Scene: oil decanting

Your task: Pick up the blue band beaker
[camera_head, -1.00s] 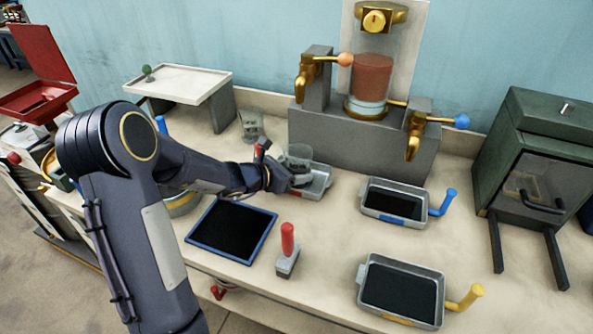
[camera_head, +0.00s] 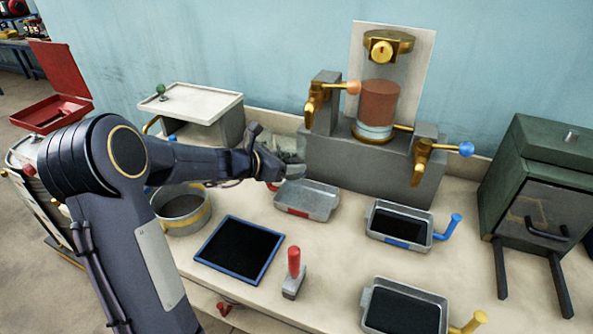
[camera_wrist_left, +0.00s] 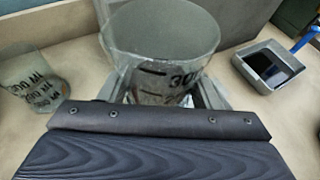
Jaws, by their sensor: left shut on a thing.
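My left gripper (camera_head: 268,166) is shut on a clear glass beaker (camera_wrist_left: 165,42), which fills the top middle of the left wrist view. The beaker has black scale marks and a number that looks like 300, and it stands about upright. No blue band shows on the part in view. In the head view only a pale, see-through bit of the beaker (camera_head: 291,158) shows past the gripper, behind the red-marked tray. A second clear beaker (camera_wrist_left: 32,80) with black lettering stands on the counter at the left of the left wrist view. My right gripper is not in view.
The empty red-marked tray (camera_head: 322,202) lies close in front of the gripper. The tap stand (camera_head: 345,158) rises behind it. A blue-handled tray (camera_head: 399,226), a black pad (camera_head: 239,251), a red-handled tool (camera_head: 293,273) and a round pan (camera_head: 182,210) also occupy the counter.

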